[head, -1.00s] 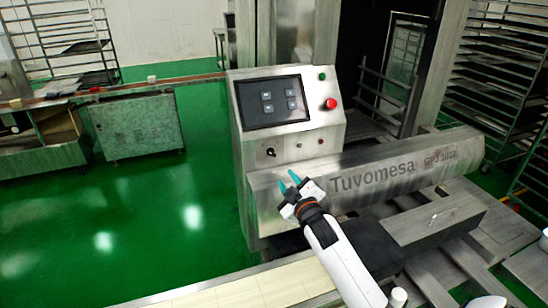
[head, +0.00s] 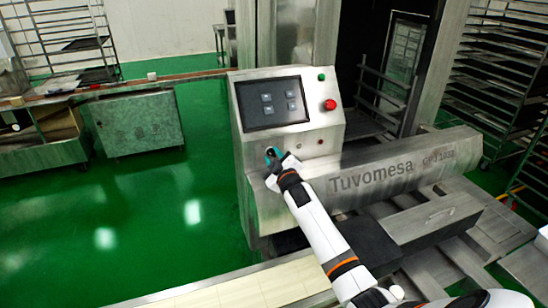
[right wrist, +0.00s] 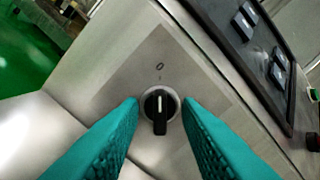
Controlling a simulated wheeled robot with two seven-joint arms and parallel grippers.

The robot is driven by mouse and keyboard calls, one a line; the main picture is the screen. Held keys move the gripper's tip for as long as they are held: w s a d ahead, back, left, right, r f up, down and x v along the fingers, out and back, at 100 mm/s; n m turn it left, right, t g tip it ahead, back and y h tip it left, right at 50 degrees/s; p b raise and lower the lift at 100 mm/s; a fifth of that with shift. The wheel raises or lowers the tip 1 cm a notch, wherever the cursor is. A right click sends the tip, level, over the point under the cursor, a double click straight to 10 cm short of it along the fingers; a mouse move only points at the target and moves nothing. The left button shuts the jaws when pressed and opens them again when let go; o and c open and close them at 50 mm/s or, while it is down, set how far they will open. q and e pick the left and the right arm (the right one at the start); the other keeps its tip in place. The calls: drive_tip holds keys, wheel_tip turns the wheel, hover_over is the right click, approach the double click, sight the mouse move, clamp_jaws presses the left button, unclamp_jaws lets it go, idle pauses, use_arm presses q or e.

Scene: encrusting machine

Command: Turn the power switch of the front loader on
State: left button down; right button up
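The power switch (right wrist: 160,110) is a black rotary knob with a white line on the steel front of the machine. In the right wrist view its white line points up toward a "0" mark. My right gripper (head: 271,154) is at the lower left of the control panel, and its fingers hide the knob in the head view. In the right wrist view the teal fingertips (right wrist: 161,104) are apart, one on each side of the knob, with small gaps showing. I cannot tell how deep they reach along it. My left gripper is not in view.
Above the switch is a dark touchscreen (head: 272,102). A red button (head: 330,104) and a green button (head: 321,77) are to its right. A steel cover lettered "Tuvomesa" (head: 385,178) juts out below right. Green floor (head: 190,205) is open at left.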

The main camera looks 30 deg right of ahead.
drive_tip(key=shift+c, duration=0.3)
clamp_jaws()
drive_tip(key=m, duration=0.4)
drive_tip(key=shift+m, duration=0.4)
drive_tip(key=m, duration=0.4)
drive_tip(key=shift+m+p, duration=0.3)
drive_tip(key=m, duration=0.4)
drive_tip(key=shift+d+f+m, duration=0.1)
drive_tip(key=shift+m, duration=2.1)
